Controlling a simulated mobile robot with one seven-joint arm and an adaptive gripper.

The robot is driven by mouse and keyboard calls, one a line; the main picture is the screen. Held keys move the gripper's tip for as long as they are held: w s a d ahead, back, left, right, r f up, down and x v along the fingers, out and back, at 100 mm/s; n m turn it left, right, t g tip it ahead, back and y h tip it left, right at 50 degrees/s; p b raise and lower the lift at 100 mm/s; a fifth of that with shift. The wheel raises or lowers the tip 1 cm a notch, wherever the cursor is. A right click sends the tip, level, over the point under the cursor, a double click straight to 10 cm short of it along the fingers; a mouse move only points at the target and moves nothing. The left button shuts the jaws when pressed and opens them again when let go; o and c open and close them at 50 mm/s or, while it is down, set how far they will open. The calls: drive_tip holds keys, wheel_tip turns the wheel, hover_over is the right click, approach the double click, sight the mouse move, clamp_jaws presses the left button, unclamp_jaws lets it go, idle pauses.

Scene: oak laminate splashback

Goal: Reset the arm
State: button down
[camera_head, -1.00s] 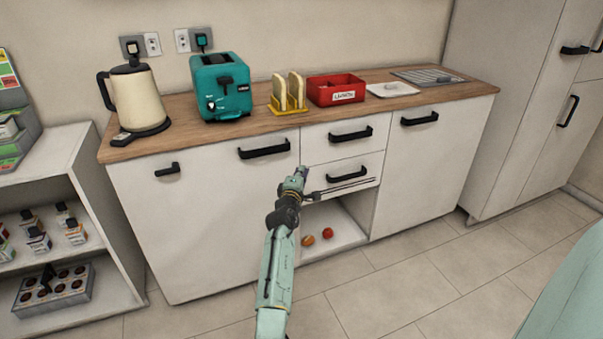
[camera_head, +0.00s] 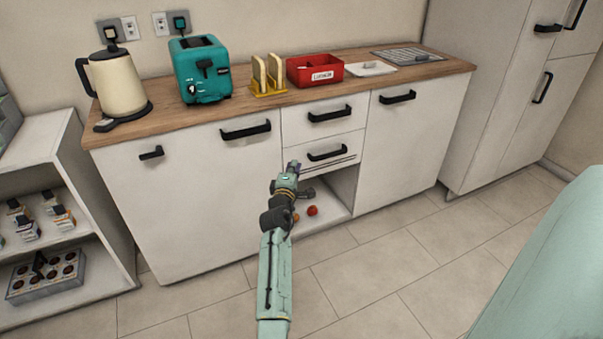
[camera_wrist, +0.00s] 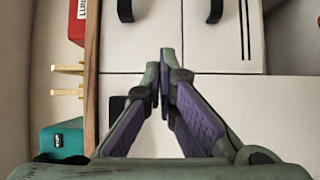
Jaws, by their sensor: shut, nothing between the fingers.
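My gripper (camera_head: 293,166) is in front of the drawers of the counter unit in the head view, below the worktop and just above the open shelf. In the wrist view, my gripper (camera_wrist: 164,72) has its two purple-padded fingers together at the tips, with nothing held between them. The lower drawer (camera_head: 325,154) and the upper drawer (camera_head: 335,116) behind it both look closed. I cannot tell the exact gap between the fingertips and the cabinet front.
The worktop (camera_head: 270,104) holds a kettle (camera_head: 118,86), teal toaster (camera_head: 201,71), toast rack (camera_head: 268,78), red box (camera_head: 316,70) and white tray (camera_head: 371,69). A red ball (camera_head: 312,211) lies in the open shelf. A white shelf unit (camera_head: 98,220) stands left. The floor (camera_head: 390,250) is clear.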

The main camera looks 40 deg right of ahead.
drive_tip(key=s, duration=0.2)
drive_tip(key=s+a, duration=0.1)
drive_tip(key=s, duration=0.1)
drive_tip(key=shift+s+a+r, duration=0.1)
drive_tip(key=shift+s+a, duration=0.05)
drive_tip(key=shift+s, duration=0.2)
